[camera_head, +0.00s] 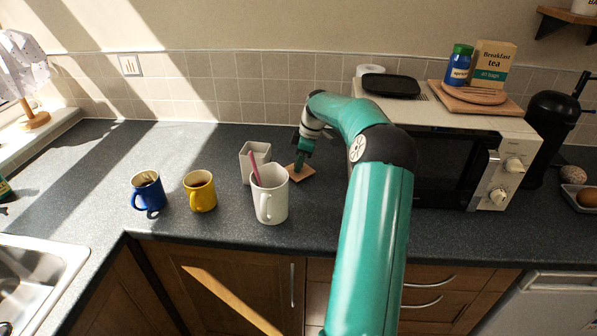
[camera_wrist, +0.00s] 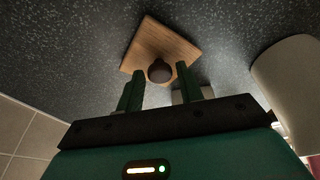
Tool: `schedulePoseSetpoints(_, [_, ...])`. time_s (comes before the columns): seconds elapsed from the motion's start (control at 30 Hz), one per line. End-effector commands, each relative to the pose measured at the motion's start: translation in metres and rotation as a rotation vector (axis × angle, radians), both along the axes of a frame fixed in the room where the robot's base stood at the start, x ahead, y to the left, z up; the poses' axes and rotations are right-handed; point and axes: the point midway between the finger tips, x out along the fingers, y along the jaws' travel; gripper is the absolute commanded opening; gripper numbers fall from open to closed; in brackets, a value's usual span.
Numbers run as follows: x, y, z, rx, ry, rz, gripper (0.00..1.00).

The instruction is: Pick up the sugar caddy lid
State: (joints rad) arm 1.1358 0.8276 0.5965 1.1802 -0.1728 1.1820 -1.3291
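The sugar caddy lid (camera_head: 301,174) is a square wooden plate lying on the dark counter, just right of the white mug. In the wrist view the lid (camera_wrist: 150,42) shows a round dark knob (camera_wrist: 160,71). My gripper (camera_head: 298,167) points down at the lid and hides part of it in the head view. In the wrist view my gripper (camera_wrist: 158,79) is open, with a finger on each side of the knob. Whether the fingers touch the knob cannot be told. A pale square container (camera_head: 247,168), likely the caddy, stands behind the mug.
The white mug (camera_head: 271,204) with a pink handle sticking out stands close left of my gripper. A yellow mug (camera_head: 200,195) and a blue mug (camera_head: 148,194) stand farther left. The microwave (camera_head: 440,170) is on the right. The back-left counter is clear.

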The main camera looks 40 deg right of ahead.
Motion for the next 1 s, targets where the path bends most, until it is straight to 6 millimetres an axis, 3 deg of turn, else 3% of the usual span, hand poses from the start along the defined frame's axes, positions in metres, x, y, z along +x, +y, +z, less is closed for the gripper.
schedulePoseSetpoints(0.03, [0.0,0.0,0.0,0.0,0.0,0.0,0.26])
schedulePoseSetpoints(0.17, [0.0,0.0,0.0,0.0,0.0,0.0,0.04])
schedulePoseSetpoints(0.47, [0.0,0.0,0.004,-0.001,-0.001,0.0,0.04])
schedulePoseSetpoints(1.0, [0.0,0.0,0.095,-0.002,0.0,-0.006,0.04])
